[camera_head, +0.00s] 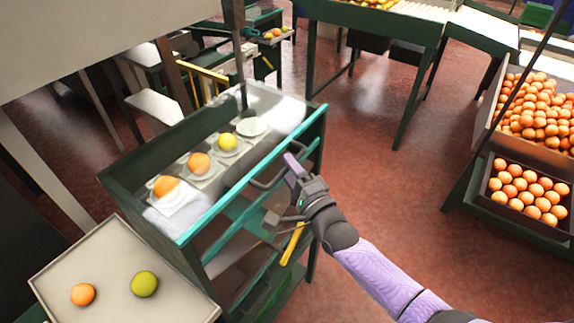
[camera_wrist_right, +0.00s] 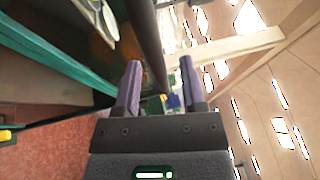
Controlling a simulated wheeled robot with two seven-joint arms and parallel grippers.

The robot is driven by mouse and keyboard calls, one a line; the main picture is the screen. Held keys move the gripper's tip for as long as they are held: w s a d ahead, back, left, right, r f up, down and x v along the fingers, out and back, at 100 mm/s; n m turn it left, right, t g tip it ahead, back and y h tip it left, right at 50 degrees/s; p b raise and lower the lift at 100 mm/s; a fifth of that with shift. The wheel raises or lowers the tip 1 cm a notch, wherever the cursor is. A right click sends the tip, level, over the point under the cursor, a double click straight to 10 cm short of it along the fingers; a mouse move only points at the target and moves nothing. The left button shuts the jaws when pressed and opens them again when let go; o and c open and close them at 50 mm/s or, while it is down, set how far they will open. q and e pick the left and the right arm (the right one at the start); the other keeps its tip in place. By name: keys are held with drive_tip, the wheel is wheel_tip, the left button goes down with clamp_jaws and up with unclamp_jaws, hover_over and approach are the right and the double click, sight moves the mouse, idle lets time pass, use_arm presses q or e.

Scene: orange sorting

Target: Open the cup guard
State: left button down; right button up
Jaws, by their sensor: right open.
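The cup guard (camera_head: 251,180) is a teal-edged panel along the front of a dark green machine, beside a row of white cups. A dark curved handle (camera_head: 266,184) stands out from its front. My right gripper (camera_head: 290,172) is at this handle, fingers open, with purple fingertips. In the right wrist view, a dark bar (camera_wrist_right: 148,40) runs between the two spread fingers; I cannot tell whether they touch it. The cups hold two oranges (camera_head: 199,162) and a yellow fruit (camera_head: 227,142); the farthest cup (camera_head: 251,127) is empty. My left gripper is out of view.
A pale tray (camera_head: 110,245) at the lower left holds an orange and a green fruit. A yellow bar (camera_head: 292,243) is just below my right gripper. Crates of oranges (camera_head: 490,205) stand at the right. The red floor (camera_head: 365,130) between is clear.

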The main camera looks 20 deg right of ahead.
drive_tip(key=shift+w+a+r, duration=0.1)
drive_tip(key=shift+w, duration=0.3)
clamp_jaws()
idle(1.2)
